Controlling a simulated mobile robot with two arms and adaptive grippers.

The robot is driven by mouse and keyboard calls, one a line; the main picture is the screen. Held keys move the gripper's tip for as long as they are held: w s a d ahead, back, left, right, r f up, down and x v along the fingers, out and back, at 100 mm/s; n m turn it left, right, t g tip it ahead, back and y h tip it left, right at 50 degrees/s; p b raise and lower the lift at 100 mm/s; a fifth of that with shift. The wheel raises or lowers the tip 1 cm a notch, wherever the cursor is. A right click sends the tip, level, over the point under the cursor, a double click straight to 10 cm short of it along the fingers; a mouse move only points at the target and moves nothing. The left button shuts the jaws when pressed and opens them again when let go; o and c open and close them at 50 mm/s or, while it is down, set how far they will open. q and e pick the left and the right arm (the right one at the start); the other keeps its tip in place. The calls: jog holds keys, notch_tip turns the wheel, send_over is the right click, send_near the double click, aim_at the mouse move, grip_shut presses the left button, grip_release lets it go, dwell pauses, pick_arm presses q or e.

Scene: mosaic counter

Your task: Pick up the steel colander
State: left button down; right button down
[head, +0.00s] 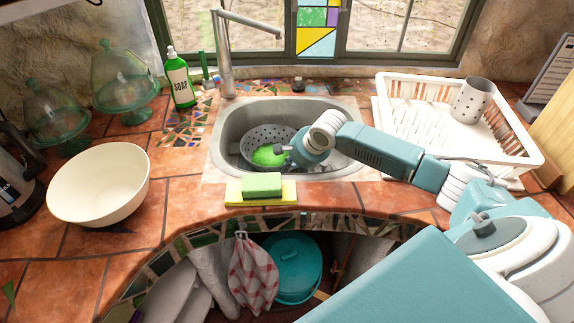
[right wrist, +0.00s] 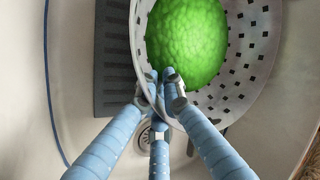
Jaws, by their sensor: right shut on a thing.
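The steel colander (head: 262,133), with rows of punched holes, sits in the sink (head: 228,128). A bright green, bumpy, round thing (head: 266,156) lies inside it. My right gripper (head: 283,149) reaches into the sink from the right and is at the colander's near right side. In the right wrist view, my right gripper's fingers (right wrist: 165,82) are closed on the rim of the colander (right wrist: 262,62), right beside the green thing (right wrist: 187,42). The colander's underside is hidden. My left gripper is not in view.
A tall faucet (head: 226,60) stands behind the sink. A green sponge (head: 261,184) lies on a yellow cloth (head: 235,196) at the front edge. A white dish rack (head: 390,105) is at right, a cream bowl (head: 98,188) and soap bottle (head: 180,82) at left.

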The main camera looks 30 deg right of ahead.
notch_tip(320, 180, up, 19)
jog(key=shift+r+b, duration=0.2)
jog(key=shift+b, duration=0.2)
dwell(0.8)
